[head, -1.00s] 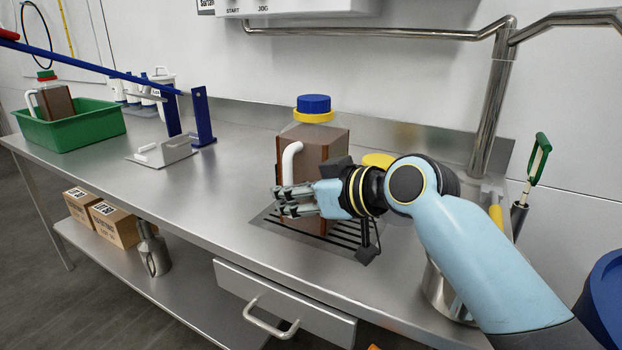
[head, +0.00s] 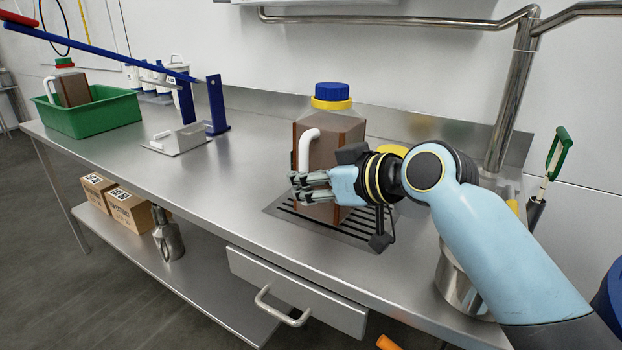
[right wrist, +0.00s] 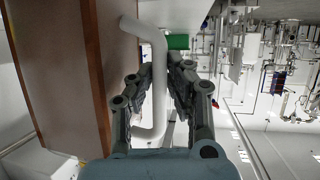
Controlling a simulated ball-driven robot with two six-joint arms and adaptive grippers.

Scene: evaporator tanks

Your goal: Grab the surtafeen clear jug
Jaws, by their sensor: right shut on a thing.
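The clear jug (head: 340,131) with brown contents, a yellow collar and a blue cap stands upright over the slotted drain on the steel counter. Its white handle (head: 305,150) faces left. My right gripper (head: 298,186) is at the lower part of the handle. In the right wrist view the fingers (right wrist: 160,95) are closed around the white handle (right wrist: 158,75), one on each side, with the jug body (right wrist: 70,75) close at the left. My left gripper is not in view.
A steel pot (head: 460,285) is by my right arm.

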